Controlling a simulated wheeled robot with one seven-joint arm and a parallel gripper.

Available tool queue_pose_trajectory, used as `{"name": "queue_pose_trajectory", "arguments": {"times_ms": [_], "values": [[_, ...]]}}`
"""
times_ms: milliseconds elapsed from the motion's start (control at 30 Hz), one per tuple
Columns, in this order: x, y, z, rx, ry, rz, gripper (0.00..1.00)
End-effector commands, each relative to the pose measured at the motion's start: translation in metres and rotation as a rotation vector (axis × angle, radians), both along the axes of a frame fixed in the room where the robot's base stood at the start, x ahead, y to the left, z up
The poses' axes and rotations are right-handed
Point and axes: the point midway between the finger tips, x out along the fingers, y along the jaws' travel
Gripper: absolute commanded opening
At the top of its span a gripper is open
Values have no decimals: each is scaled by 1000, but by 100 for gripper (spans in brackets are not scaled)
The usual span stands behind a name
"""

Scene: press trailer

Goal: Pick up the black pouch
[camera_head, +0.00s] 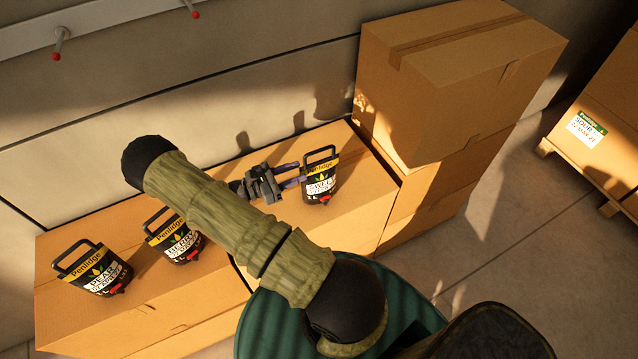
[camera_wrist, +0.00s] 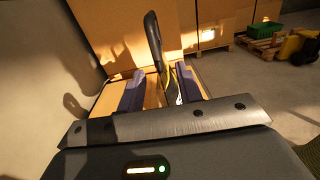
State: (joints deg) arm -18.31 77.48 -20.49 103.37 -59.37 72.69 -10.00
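Three black pouches with loop handles and yellow Penlidge bands stand on cardboard boxes. The right one (camera_head: 320,182), labelled as sweet, stands upright by my gripper (camera_head: 291,177). The middle pouch (camera_head: 174,238) and the left pouch (camera_head: 94,269) stand further left, the left one labelled pear. My gripper reaches in from the left at the right pouch's side. In the wrist view, its two purple-grey fingers are spread apart. A pouch (camera_wrist: 155,42) shows edge-on between and beyond them, with gaps to both fingers. Whether the fingertips overlap it in depth is hard to tell.
A taller stack of cardboard boxes (camera_head: 455,80) stands just right of the right pouch. A pale wall (camera_head: 200,105) runs behind the boxes. A green ribbed drum (camera_head: 270,325) is in front. A boxed pallet (camera_head: 600,140) stands at far right; the floor between is clear.

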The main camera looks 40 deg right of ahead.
Motion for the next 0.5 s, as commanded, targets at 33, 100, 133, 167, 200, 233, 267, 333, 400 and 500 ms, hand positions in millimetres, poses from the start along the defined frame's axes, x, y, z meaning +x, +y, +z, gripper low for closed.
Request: {"name": "queue_pose_trajectory", "arguments": {"times_ms": [33, 100, 133, 167, 200, 233, 267, 333, 400, 500], "values": [[-2, -6, 3, 0, 2, -3, 35], [-4, -11, 2, 0, 1, -3, 35], [-4, -11, 1, 1, 0, -2, 35], [-4, -11, 1, 1, 0, -1, 35], [-3, -11, 1, 1, 0, -1, 35], [-3, -11, 0, 1, 0, -1, 35], [-3, -11, 0, 1, 0, -1, 35], [-3, -11, 0, 1, 0, -1, 35], [-4, -12, 1, 1, 0, -2, 35], [-5, -18, 4, 1, 0, -3, 35]]}}
